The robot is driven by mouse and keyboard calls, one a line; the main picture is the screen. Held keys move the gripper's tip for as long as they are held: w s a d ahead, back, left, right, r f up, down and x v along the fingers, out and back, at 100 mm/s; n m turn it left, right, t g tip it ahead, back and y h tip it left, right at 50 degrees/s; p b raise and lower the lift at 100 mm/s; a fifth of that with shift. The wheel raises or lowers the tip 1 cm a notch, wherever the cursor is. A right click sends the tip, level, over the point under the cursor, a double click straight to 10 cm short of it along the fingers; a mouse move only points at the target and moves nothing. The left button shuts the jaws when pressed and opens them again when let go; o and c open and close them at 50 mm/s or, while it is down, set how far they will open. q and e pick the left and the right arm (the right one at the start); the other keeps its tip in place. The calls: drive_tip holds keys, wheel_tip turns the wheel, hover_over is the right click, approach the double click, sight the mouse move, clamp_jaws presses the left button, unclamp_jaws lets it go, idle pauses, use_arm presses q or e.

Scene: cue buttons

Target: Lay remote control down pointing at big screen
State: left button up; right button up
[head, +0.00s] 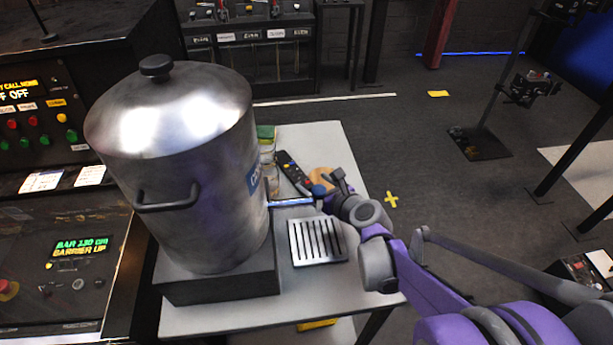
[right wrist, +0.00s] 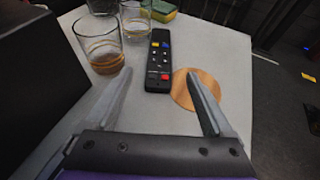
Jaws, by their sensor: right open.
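The black remote control (head: 294,172) lies on the light grey table (head: 338,140), behind my right gripper in the head view. In the right wrist view the remote (right wrist: 159,62) lies flat with its red button end towards me. My right gripper (right wrist: 158,85) is open and empty, its fingers on either side of the remote's near end but short of it. In the head view my right gripper (head: 325,188) hangs over the table. My left gripper is not in view. A dark blue panel, possibly the big screen (head: 575,60), is partly visible at the far right.
A large steel urn (head: 180,170) on a dark block fills the table's left side. A slotted drip tray (head: 317,242) lies in front. A round cork coaster (right wrist: 194,90) lies right of the remote. Glasses (right wrist: 97,42) and a green-yellow sponge (right wrist: 160,10) stand close by.

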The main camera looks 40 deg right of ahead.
drive_tip(key=shift+o, duration=0.2)
drive_tip(key=shift+s+r, duration=0.2)
drive_tip(key=shift+s, duration=0.25)
drive_tip(key=shift+o, duration=0.2)
drive_tip(key=shift+w+d+f+b, duration=0.25)
drive_tip(key=shift+w+b, duration=0.1)
drive_tip(key=shift+b, duration=0.4)
drive_tip(key=shift+w+d, duration=0.1)
drive_tip(key=shift+w, duration=0.55)
drive_tip(key=b, duration=0.1)
approach(293, 169)
drive_tip(key=shift+w+d+f, duration=0.1)
drive_tip(key=shift+w+d, duration=0.1)
drive_tip(key=shift+w, duration=0.4)
drive_tip(key=shift+w+d+f, duration=0.15)
drive_tip(key=shift+w+d, duration=0.05)
drive_tip(key=shift+w, duration=0.4)
drive_tip(key=x, duration=0.5)
drive_tip(key=shift+w+a+f+b, duration=0.1)
drive_tip(key=shift+a+f+b, duration=0.2)
drive_tip(key=shift+b, duration=0.1)
drive_tip(key=shift+r, duration=0.1)
clamp_jaws()
